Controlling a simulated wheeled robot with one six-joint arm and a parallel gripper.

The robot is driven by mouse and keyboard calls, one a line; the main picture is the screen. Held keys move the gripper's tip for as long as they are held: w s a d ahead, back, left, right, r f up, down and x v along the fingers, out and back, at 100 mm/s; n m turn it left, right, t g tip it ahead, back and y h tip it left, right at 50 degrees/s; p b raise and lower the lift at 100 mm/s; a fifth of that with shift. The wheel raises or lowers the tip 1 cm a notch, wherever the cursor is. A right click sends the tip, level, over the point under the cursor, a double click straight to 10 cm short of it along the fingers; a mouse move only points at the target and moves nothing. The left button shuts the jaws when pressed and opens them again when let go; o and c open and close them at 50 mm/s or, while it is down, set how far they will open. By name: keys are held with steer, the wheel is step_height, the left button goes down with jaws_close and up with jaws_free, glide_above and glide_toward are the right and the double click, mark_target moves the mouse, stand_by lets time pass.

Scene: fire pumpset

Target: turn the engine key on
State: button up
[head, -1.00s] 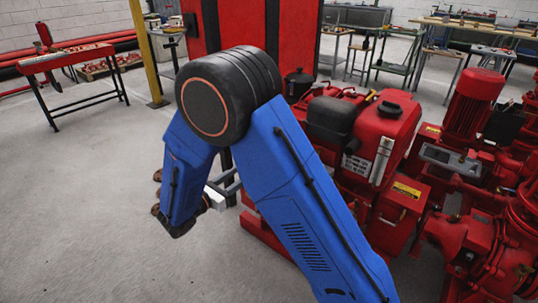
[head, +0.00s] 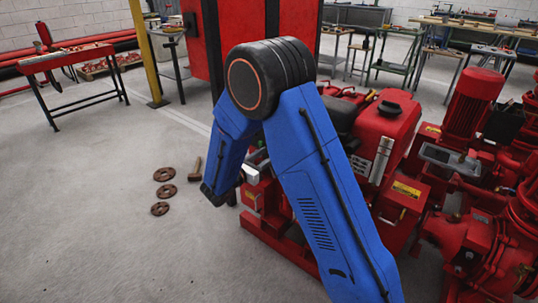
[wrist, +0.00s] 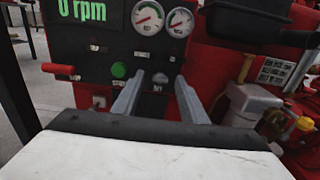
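In the wrist view the black engine control panel (wrist: 100,45) fills the upper left and middle, with a green "0 rpm" display (wrist: 82,10) and a green button (wrist: 119,70). Small grey fittings show on the panel around my fingertips; one between them (wrist: 160,77) may be the engine key, but it is too small to be sure. My gripper (wrist: 159,84) points at the panel with its two grey fingers apart and nothing clearly held. In the head view my blue arm hides the panel and most of the gripper, beside the red engine (head: 385,135).
Two round gauges (wrist: 163,18) sit above my fingers. Engine parts with a yellow cap (wrist: 304,124) lie to the right in the wrist view. In the head view, brown discs (head: 164,174) and a hammer (head: 195,170) lie on open floor at left; a red pump (head: 472,105) stands right.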

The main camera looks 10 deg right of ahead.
steer(key=shift+w+d, duration=0.35)
steer(key=shift+d, duration=0.15)
jaws_close()
steer(key=shift+m, duration=4.5)
